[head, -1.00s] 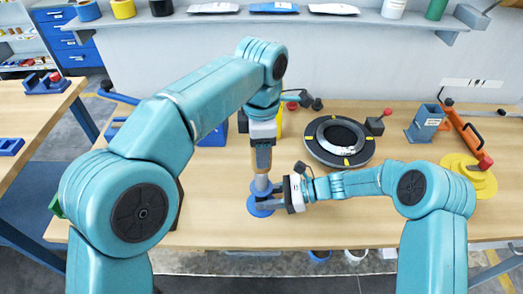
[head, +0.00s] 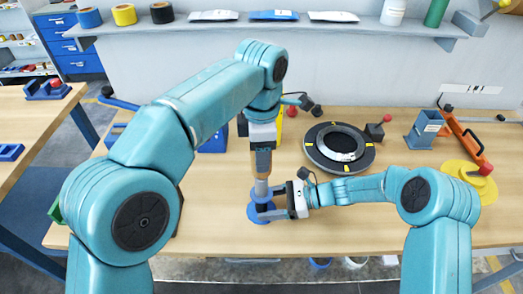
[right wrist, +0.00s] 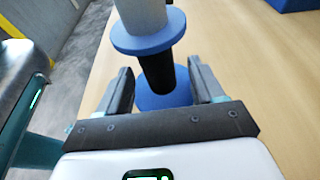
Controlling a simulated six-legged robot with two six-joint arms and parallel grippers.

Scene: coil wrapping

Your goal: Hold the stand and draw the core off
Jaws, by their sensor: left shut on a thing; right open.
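The stand has a round blue base (right wrist: 165,97), a dark grip post (right wrist: 160,72) and a blue collar (right wrist: 148,34). A grey cylinder (right wrist: 143,12) rises above the collar. In the head view the stand's blue part (head: 262,210) shows on the table. A tan core (head: 263,161) is upright above the grey section, in line with it. My left gripper (head: 262,152) is shut on the core from above; its fingertips are hard to make out. My right gripper (right wrist: 162,82) is open, its fingers on either side of the dark post, with gaps showing.
A black ring-shaped coil (head: 316,155) with yellow marks lies at the back right. A blue-grey holder (head: 423,130), an orange tool (head: 462,135) and yellow discs (head: 463,171) are farther right. The wooden table (head: 215,220) is clear around the stand.

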